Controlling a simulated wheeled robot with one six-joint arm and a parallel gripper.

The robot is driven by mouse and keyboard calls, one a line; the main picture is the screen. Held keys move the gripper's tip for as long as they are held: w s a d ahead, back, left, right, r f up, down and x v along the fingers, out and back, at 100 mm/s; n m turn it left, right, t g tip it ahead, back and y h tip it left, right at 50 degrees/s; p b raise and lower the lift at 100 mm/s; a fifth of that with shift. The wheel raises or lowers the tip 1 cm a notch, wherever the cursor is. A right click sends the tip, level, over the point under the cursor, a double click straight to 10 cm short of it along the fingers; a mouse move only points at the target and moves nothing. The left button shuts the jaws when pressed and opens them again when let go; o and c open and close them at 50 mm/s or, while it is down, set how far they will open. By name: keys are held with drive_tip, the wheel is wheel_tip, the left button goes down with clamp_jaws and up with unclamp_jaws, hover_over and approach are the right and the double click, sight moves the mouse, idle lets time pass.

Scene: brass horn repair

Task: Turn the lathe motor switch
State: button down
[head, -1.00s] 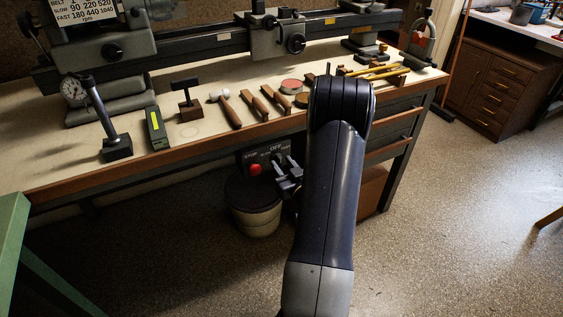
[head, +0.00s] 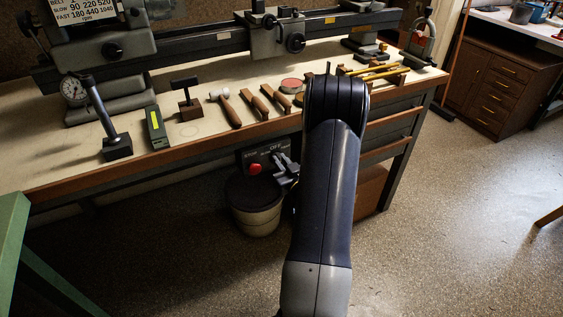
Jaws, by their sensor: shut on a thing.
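The lathe motor switch is on a dark switch box (head: 247,157) under the bench's front edge. The box carries a red stop button (head: 255,169) at its left and an "OFF" label above the switch. My gripper (head: 280,162) is at the right part of the box, shut on the switch knob just below the "OFF" label. The knob is mostly hidden by the jaws, so its turned position cannot be told. My arm covers the box's right side.
The wooden bench (head: 80,187) overhangs the box and carries the lathe (head: 185,45), a dial gauge (head: 73,90), a mallet (head: 226,107) and other hand tools. A bin (head: 256,215) stands on the floor below the box. A green frame (head: 12,235) is at the left.

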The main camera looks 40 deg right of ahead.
drive_tip(key=shift+f+b, duration=0.15)
drive_tip(key=shift+b, duration=0.2)
drive_tip(key=n+b, duration=0.2)
drive_tip(key=b, duration=0.1)
drive_tip(key=n+b, duration=0.3)
drive_tip(key=b, duration=0.1)
drive_tip(key=a+n+b, duration=0.1)
drive_tip(key=n+b, duration=0.1)
drive_tip(key=b, duration=0.2)
drive_tip(key=shift+w+f+n, duration=0.1)
drive_tip(key=shift+f+n, duration=0.05)
drive_tip(key=shift+n, duration=0.25)
drive_tip(key=shift+b, duration=0.35)
drive_tip(key=c, duration=1.4)
unclamp_jaws()
drive_tip(key=shift+c, duration=0.2)
drive_tip(key=p+v, duration=0.1)
drive_tip(key=v, duration=1)
